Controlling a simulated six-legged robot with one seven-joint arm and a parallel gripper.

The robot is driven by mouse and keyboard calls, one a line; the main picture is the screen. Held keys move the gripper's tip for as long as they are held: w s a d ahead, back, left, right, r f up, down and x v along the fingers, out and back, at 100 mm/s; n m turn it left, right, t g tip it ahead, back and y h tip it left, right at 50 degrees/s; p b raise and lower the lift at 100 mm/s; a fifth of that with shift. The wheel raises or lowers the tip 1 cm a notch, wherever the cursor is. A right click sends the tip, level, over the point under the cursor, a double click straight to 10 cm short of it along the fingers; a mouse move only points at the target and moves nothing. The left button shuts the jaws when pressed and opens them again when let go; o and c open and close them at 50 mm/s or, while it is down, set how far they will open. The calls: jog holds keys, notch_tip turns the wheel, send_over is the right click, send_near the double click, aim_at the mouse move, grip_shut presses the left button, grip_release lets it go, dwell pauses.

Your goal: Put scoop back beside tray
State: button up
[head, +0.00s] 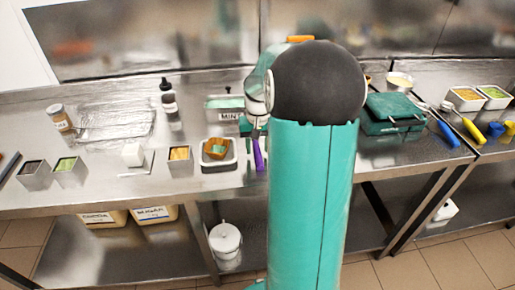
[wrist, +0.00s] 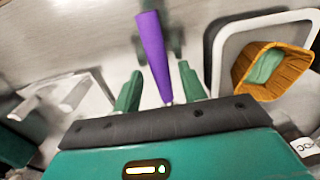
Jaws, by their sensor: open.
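The scoop has a purple handle (wrist: 152,50) with a thin metal neck at its near end. In the head view its purple handle (head: 258,155) shows at the counter's front, just right of a white-rimmed tray (head: 235,160). In the wrist view this tray (wrist: 229,60) is to the right of the handle, apart from it. A brown cup with green contents (wrist: 268,70) sits in the tray, tilted. My gripper (wrist: 159,82) is open, its green fingers on either side of the handle with gaps visible. The scoop's head is hidden. In the head view my arm hides most of my gripper.
A tub labelled MINT (head: 224,108) stands behind the tray. A dark green case (head: 395,114) and a blue-handled tool (head: 447,134) lie right of my arm.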

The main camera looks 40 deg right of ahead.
aim_at(257, 151)
notch_tip(257, 151, up, 11)
jog(key=s+a+r+n+t+h, duration=0.1)
jog(key=s+a+r+n, duration=0.15)
jog(key=a, duration=0.65)
jog(key=s+a+r+n+t, duration=0.1)
jog(key=s+a+r, duration=0.15)
jog(key=a, duration=0.65)
jog(key=s+a+f+n+t, duration=0.2)
jog(key=s+a+n+t, duration=0.1)
jog(key=s+a, duration=0.6)
jog(key=shift+a+y, duration=0.4)
jog(key=shift+a, duration=0.8)
